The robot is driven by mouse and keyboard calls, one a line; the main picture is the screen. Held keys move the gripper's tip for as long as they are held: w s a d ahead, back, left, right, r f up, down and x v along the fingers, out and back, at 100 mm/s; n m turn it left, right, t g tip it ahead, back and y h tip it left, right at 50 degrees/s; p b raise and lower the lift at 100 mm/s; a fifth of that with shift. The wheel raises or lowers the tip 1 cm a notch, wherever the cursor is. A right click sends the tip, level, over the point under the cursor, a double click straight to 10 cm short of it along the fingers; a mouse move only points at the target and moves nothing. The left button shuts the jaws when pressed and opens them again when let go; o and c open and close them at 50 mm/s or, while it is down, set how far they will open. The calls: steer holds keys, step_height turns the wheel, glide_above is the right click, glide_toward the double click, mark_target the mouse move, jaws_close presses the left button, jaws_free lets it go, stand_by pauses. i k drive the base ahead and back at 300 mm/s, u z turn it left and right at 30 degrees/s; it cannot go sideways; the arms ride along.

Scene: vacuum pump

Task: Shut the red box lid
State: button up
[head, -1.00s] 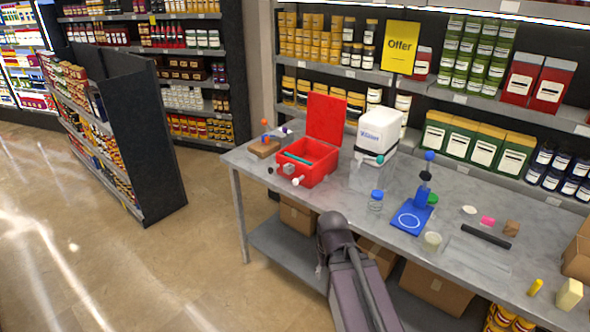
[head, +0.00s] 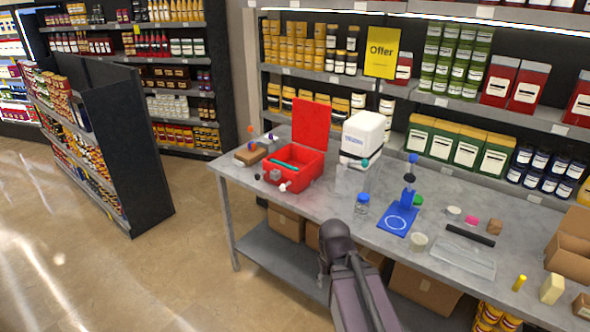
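The red box (head: 292,168) stands on the grey table toward its left end. Its red lid (head: 311,124) is up, standing roughly upright at the back of the box. A teal stick-like item (head: 284,165) shows in the open box. Small knobs, including a white one (head: 283,187), stick out at the box's front. My arm shows below the table's front edge, in front of the shelf under it. The fingers of my gripper cannot be made out, so I cannot tell whether it is open or shut.
A white machine (head: 363,135) stands right of the box, close to the lid. A wooden block (head: 251,153) lies to its left.

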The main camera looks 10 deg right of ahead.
mark_target(311, 120)
steer(key=z, duration=0.05)
steer(key=i, duration=0.9)
steer(key=u, duration=0.05)
